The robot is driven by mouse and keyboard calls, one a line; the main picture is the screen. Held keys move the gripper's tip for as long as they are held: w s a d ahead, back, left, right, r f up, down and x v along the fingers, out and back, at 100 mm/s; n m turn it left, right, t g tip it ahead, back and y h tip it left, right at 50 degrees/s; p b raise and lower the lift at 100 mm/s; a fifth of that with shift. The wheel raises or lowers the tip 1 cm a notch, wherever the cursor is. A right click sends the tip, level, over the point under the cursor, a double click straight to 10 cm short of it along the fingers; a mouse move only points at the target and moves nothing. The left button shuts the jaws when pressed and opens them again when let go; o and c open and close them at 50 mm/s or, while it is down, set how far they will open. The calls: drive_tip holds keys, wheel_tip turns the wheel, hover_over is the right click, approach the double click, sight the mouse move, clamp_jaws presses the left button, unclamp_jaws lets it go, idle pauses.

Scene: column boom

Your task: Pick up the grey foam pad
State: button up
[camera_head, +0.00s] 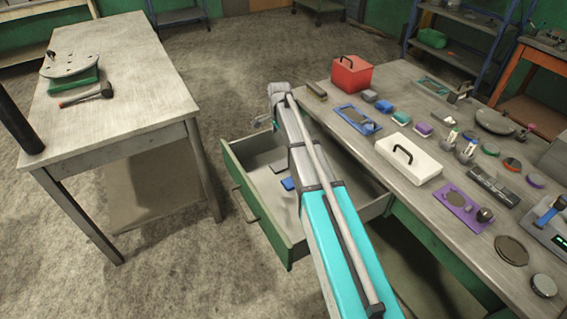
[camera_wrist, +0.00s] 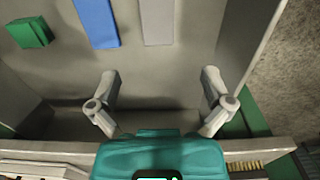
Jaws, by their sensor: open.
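In the wrist view a flat light grey pad (camera_wrist: 157,22) lies on the floor of the open drawer (camera_head: 262,213), at the top edge of the picture and cut off by it. A blue bar (camera_wrist: 97,22) lies just left of it, with a gap between them. My gripper (camera_wrist: 161,77) is open and empty; its fingers are spread apart, below the pad in the picture. In the head view my arm reaches over the drawer and hides part of its inside.
A green block (camera_wrist: 30,32) lies left of the blue bar. The drawer walls stand close around. The workbench (camera_head: 385,160) at right carries a red box (camera_head: 351,77), a white box (camera_head: 408,162) and several small parts. Another table (camera_head: 130,75) stands at left, with open floor between.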

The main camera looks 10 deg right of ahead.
drive_tip(key=shift+d+f, duration=0.15)
drive_tip(key=b, duration=0.9)
hover_over(282, 164)
wheel_tip(282, 164, down, 8)
drive_tip(key=shift+f, duration=0.15)
drive_tip(key=shift+w+f, duration=0.1)
idle(0.4)
drive_tip(key=shift+f+b, duration=2.45)
drive_tip(key=shift+f, duration=0.05)
drive_tip(key=c, duration=0.7)
